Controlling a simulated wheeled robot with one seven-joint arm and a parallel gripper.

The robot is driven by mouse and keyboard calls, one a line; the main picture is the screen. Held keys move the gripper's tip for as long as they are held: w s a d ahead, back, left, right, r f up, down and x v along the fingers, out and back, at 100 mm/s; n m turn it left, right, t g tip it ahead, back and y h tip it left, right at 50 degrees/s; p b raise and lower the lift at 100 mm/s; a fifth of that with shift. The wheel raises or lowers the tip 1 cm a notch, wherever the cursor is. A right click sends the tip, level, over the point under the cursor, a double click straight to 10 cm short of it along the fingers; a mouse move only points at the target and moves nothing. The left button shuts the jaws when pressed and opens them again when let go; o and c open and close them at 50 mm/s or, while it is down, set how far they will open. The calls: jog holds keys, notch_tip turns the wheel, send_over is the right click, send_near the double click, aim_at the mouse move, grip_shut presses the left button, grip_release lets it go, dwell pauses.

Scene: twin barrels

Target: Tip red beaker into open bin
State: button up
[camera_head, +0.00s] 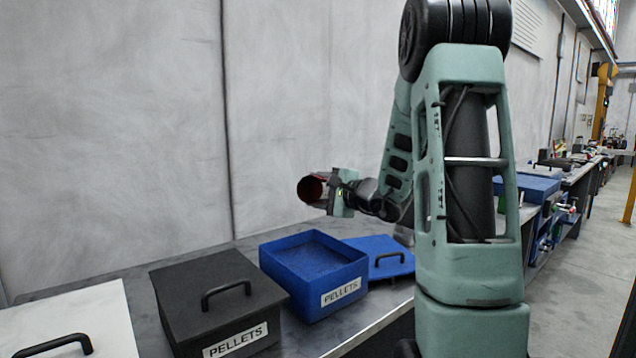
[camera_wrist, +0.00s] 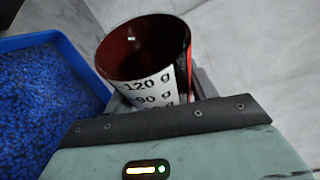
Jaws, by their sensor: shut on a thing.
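The red beaker (camera_head: 310,189) is held in my gripper (camera_head: 335,194) above the bench, over the back part of the open blue bin. In the head view its mouth faces the camera and left, so it lies tilted. In the wrist view the beaker (camera_wrist: 150,50) shows a dark red inside and a white scale with "120 g" and "90 g". My gripper (camera_wrist: 165,100) is shut on it. No pellets show in the visible part of its inside. The open blue bin (camera_head: 340,290), labelled PELLETS, holds blue pellets; in the wrist view the bin (camera_wrist: 60,38) lies left of the beaker.
A black lidded bin (camera_head: 215,300) labelled PELLETS stands left of the blue bin. A white lid with a black handle (camera_head: 75,320) is at the far left. A blue lid (camera_head: 380,255) lies right of the open bin. A grey wall (camera_head: 120,130) rises behind the bench.

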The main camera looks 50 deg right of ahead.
dwell(0.3)
jog(key=r+m+p, duration=0.1)
jog(key=p, duration=0.1)
jog(key=shift+g+p, duration=0.3)
jog(key=shift+p, duration=0.1)
jog(key=m+p, duration=0.1)
jog(key=p, duration=0.1)
jog(key=r+m+y+p, duration=0.1)
jog(key=p, duration=0.1)
jog(key=shift+m+g+p, duration=0.4)
jog(key=m+p, duration=0.2)
jog(key=p, duration=0.2)
jog(key=shift+r+g+y+p, duration=0.3)
jog(key=shift+r+g+y, duration=0.1)
jog(key=shift+f+m+p, duration=0.15)
jog(key=shift+m+p, duration=0.15)
jog(key=shift+p, duration=0.05)
